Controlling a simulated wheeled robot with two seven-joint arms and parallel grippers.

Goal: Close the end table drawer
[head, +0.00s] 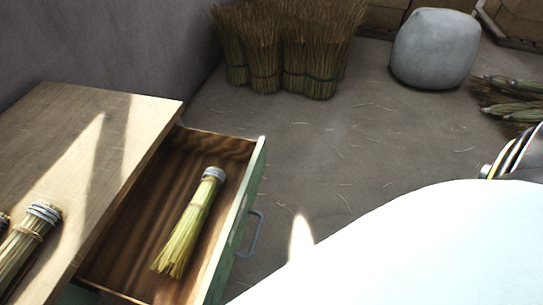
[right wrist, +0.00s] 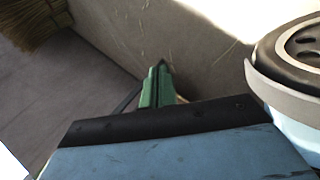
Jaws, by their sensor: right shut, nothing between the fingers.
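The wooden end table (head: 95,125) stands at the left of the head view. Its drawer (head: 252,165) is pulled well open toward the right, with a green front and a grey loop handle (head: 251,234). A small straw hand broom (head: 190,225) lies inside the drawer. My right gripper (right wrist: 160,68) shows in the right wrist view with its narrow green fingers together, shut and empty, over the floor. It is outside the head view, so its distance from the drawer is unclear. My left gripper is not in view.
Another hand broom (head: 28,240) lies on the tabletop. Straw bundles (head: 285,50) stand by the wall, near a grey rounded stone-like seat (head: 435,48). More bundles (head: 512,100) lie at the right. The floor (head: 350,150) beyond the drawer is mostly clear, with loose straw.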

